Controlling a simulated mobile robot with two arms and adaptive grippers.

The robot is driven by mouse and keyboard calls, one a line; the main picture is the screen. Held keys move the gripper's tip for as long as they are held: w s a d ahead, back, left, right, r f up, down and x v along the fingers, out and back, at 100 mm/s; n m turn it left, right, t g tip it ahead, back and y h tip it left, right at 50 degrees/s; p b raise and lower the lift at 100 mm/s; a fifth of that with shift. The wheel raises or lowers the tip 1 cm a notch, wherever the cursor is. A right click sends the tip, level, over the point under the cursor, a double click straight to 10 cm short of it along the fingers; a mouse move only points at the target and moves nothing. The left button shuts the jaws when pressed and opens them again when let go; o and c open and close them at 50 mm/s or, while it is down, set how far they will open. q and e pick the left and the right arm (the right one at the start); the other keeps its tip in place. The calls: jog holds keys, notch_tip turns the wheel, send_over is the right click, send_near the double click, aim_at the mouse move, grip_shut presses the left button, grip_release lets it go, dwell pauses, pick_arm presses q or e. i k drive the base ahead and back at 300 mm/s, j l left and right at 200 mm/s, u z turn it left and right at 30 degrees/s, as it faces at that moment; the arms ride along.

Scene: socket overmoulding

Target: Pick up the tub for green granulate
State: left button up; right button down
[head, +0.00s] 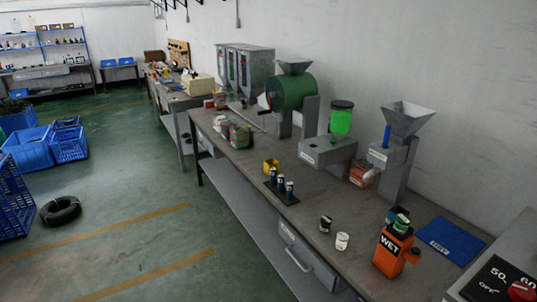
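A bright green clear container with a black lid (341,119) stands on a grey metal box (327,152) at the back of the workbench. Small tubs stand nearer the front edge: a white one (342,242) and a dark one with a light top (325,224). Several small cylinders with labels stand on a dark tray (290,200) at the bench's front edge. I cannot tell from labels which tub is for green granulate. Neither of my grippers is in view.
A yellow cup (271,166), a green machine (291,92) and a hopper machine (404,140) stand on the workbench (262,228). Blue crates (30,148) and a tyre (60,211) are on the floor.

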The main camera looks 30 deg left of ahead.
aim_at(239, 133)
jog(key=i+j+u, duration=0.1)
jog(key=u, duration=0.25)
jog(key=i+j+u, duration=0.1)
jog(key=u, duration=0.2)
jog(key=i+j+u, duration=0.2)
jog(key=i+j, duration=0.15)
jog(key=i+j+u, duration=0.2)
jog(key=i, duration=0.2)
jog(key=i+j+u, duration=0.2)
jog(key=i, duration=0.25)
